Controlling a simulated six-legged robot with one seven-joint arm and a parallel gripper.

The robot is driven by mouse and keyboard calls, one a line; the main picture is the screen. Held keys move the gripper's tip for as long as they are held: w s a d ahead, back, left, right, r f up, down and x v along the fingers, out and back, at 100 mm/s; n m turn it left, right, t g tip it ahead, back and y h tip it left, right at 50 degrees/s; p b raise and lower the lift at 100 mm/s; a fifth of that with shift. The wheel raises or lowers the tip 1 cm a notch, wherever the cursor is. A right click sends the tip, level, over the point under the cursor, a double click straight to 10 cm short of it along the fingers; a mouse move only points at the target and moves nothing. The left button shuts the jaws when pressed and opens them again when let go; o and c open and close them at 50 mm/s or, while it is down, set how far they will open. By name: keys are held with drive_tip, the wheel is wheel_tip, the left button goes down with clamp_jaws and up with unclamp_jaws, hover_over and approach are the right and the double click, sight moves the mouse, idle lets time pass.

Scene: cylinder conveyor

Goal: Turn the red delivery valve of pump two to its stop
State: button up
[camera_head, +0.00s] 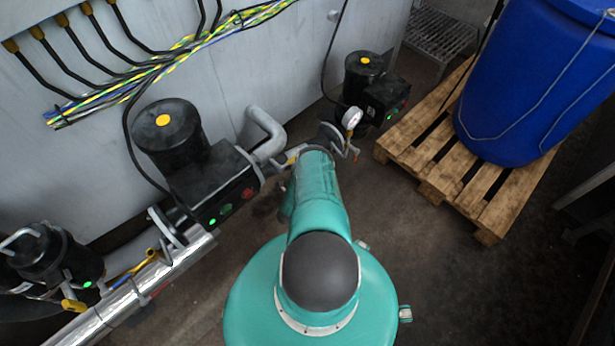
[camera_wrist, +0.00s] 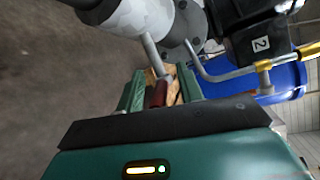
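In the wrist view, a dark red valve handle (camera_wrist: 157,94) hangs on a grey stem from a white and grey pipe fitting (camera_wrist: 148,18). My gripper (camera_wrist: 161,72) has its two green fingers on either side of this handle. A gap shows beside the handle, so the fingers look open around it rather than shut on it. A black pump housing with a "2" label (camera_wrist: 261,44) is at the upper right.
In the head view, black pumps stand along the grey wall (camera_head: 270,55), including a middle one (camera_head: 205,180) and a right one (camera_head: 385,95). A blue barrel (camera_head: 535,85) stands on a wooden pallet (camera_head: 437,190). A yellow-handled valve (camera_head: 130,272) sits at lower left. Dark floor is clear between pumps and pallet.

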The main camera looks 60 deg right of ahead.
drive_tip(key=v, duration=1.3)
drive_tip(key=shift+a, duration=0.35)
drive_tip(key=shift+c, duration=0.5)
